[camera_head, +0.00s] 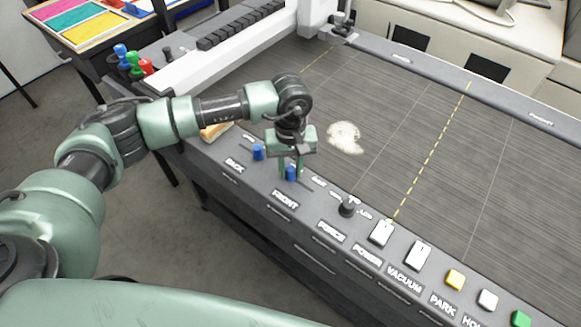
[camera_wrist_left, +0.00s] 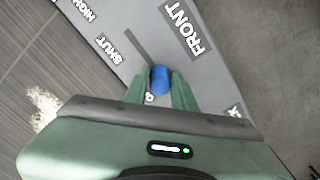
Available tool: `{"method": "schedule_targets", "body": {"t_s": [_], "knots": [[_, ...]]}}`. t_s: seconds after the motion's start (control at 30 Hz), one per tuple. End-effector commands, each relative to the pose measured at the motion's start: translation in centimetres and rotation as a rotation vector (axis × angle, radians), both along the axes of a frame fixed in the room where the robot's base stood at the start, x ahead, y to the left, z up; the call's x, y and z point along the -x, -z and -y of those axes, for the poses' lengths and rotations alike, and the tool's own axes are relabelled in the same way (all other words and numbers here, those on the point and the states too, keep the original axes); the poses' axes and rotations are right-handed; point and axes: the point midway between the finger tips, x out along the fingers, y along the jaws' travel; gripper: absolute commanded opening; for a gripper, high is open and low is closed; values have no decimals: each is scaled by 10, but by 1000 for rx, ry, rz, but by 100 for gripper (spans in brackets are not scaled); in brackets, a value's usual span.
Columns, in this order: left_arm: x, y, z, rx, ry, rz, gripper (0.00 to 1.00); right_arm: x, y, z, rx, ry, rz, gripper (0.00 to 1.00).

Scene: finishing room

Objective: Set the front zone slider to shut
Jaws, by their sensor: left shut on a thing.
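The front zone slider has a blue knob (camera_head: 291,174) on the grey control rail, beside the FRONT label (camera_head: 285,199). My left gripper (camera_head: 290,168) points down and is shut on this knob. In the left wrist view the knob (camera_wrist_left: 160,79) sits between the two green fingers. A dark slot (camera_wrist_left: 136,46) runs from the knob past the SHUT label (camera_wrist_left: 108,48), and the knob is away from that end. The label at the other end is mostly hidden by the gripper. My right gripper is not in view.
The back zone slider's blue knob (camera_head: 258,152) stands close left of my gripper. A black dial (camera_head: 347,207) and white switches (camera_head: 382,233) line the rail to the right. A whitish patch (camera_head: 345,137) lies on the dark bed. A tan object (camera_head: 215,131) is partly behind my arm.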

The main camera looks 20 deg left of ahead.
Motion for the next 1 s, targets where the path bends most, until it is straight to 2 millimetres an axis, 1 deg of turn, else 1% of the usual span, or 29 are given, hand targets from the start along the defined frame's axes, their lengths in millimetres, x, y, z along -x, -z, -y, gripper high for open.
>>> {"method": "schedule_targets", "body": {"t_s": [0.37,0.43,0.47,0.6,0.73,0.83,1.0], "knots": [[-1,-1,0,1,0,2,0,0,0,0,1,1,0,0],[0,0,3,2,1,2,0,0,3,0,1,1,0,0],[1,1,6,3,3,3,0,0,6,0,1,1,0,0],[9,5,30,5,7,4,0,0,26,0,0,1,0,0],[17,4,51,4,6,3,0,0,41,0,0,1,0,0],[20,2,59,3,4,4,0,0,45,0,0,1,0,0],[22,-1,63,5,2,2,0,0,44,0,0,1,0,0]]}}
